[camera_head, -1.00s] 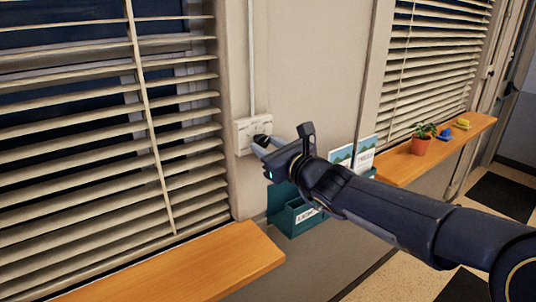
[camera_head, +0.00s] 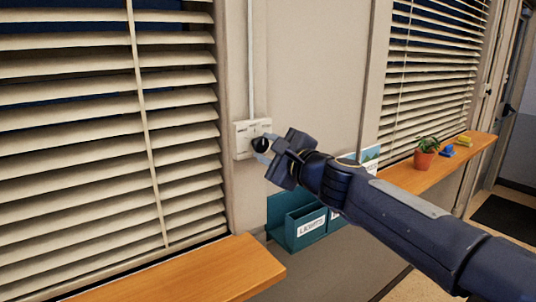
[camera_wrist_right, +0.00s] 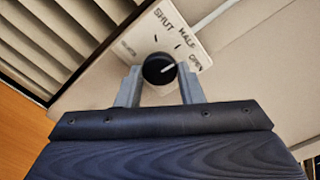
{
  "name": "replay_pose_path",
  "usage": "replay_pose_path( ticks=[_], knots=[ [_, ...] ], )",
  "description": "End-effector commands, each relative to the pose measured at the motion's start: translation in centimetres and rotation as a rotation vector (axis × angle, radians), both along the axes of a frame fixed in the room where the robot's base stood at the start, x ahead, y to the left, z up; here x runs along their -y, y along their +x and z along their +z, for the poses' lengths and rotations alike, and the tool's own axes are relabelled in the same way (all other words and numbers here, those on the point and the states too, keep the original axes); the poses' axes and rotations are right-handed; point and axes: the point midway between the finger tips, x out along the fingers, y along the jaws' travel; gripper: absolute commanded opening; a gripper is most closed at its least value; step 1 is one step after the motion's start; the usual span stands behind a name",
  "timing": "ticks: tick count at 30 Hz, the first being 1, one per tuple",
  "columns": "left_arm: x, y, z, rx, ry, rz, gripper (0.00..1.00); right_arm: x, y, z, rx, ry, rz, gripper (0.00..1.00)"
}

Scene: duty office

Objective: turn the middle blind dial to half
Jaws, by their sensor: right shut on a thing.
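The blind dial, a round black knob (camera_wrist_right: 159,69), sits on a white wall plate (camera_head: 243,140) beside the left blind. My right gripper (camera_head: 262,152) is shut on it, with one grey finger on each side of the knob in the right wrist view (camera_wrist_right: 159,88). The plate reads SHUT, HALF and OPEN (camera_wrist_right: 194,45). The knob's white pointer lies between the HALF and OPEN marks, nearer OPEN. The left blind's slats (camera_head: 100,130) are tilted, with dark gaps between them. My left gripper is out of view.
A wooden sill (camera_head: 235,262) juts out below the left blind. Teal wall bins (camera_head: 308,228), one labelled, hang under my right arm. A second blind (camera_head: 432,70) is at the right, above a sill with a potted plant (camera_head: 427,150).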

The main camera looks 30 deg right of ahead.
Motion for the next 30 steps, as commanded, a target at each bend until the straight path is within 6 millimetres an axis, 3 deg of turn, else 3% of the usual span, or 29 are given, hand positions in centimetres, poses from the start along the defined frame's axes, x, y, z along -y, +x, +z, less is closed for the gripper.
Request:
replay_pose_path(
  ticks=[21, 22, 27, 30],
  knots=[
    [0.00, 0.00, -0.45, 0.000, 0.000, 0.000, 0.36, -0.01, 0.01, -0.05, 0.004, -0.079, 0.001, 0.11],
    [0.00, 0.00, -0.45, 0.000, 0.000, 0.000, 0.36, -0.01, 0.01, -0.05, 0.004, -0.079, 0.001, 0.35],
    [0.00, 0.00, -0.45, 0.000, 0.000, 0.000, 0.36, -0.02, 0.01, -0.04, 0.005, -0.079, 0.001, 0.55],
    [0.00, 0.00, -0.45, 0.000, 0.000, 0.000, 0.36, -0.01, 0.01, -0.03, 0.005, -0.079, 0.001, 0.55]
  ],
)
